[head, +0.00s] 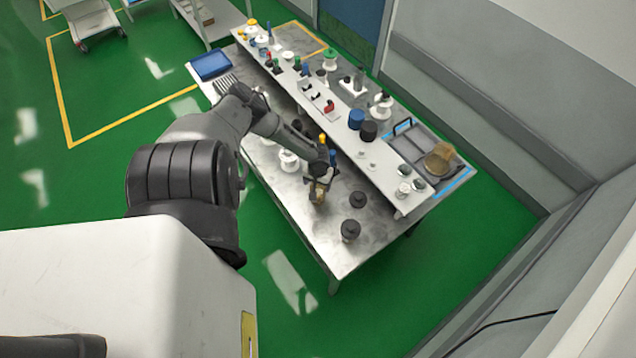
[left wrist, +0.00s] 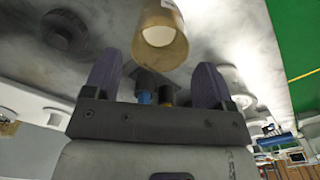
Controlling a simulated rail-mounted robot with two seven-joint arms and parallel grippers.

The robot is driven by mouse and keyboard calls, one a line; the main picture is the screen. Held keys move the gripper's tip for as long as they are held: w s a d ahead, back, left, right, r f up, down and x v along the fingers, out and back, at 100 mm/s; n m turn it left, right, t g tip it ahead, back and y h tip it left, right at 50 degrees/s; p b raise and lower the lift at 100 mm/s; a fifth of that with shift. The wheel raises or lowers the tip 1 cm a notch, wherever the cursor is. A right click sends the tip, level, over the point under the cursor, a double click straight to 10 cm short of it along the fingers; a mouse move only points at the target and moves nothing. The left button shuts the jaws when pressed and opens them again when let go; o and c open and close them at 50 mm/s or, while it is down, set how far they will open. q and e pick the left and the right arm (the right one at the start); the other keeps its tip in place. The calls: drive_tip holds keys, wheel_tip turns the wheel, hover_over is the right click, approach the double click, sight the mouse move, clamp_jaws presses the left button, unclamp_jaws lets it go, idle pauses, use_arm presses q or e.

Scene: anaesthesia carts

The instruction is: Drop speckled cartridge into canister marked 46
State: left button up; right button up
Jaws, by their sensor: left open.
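My left gripper (head: 320,178) is over the front part of the metal table in the head view. In the left wrist view its two dark fingers (left wrist: 157,72) stand apart with nothing clamped between them. A tan cylinder with a pale round end (left wrist: 160,30) lies just beyond the fingertips; a small tan piece (head: 318,193) shows at the gripper in the head view. I cannot make out speckles on it. Black round-lidded containers (head: 350,230) stand to the right of the gripper. No number 46 is readable. My right gripper is out of view.
A raised shelf (head: 345,135) with several small items runs along the table (head: 330,245) behind the gripper. A blue cup (head: 356,118) stands on it. A brown cylinder (head: 438,158) is on the grey tray at right. A blue bin (head: 210,66) is far left.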

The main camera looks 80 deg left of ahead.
sight(318, 192)
use_arm(q)
wheel_tip(318, 192, up, 2)
drive_tip(key=shift+r+p, duration=0.2)
drive_tip(key=shift+p, duration=0.4)
drive_tip(key=shift+r+b, duration=0.45)
drive_tip(key=shift+r, duration=1.45)
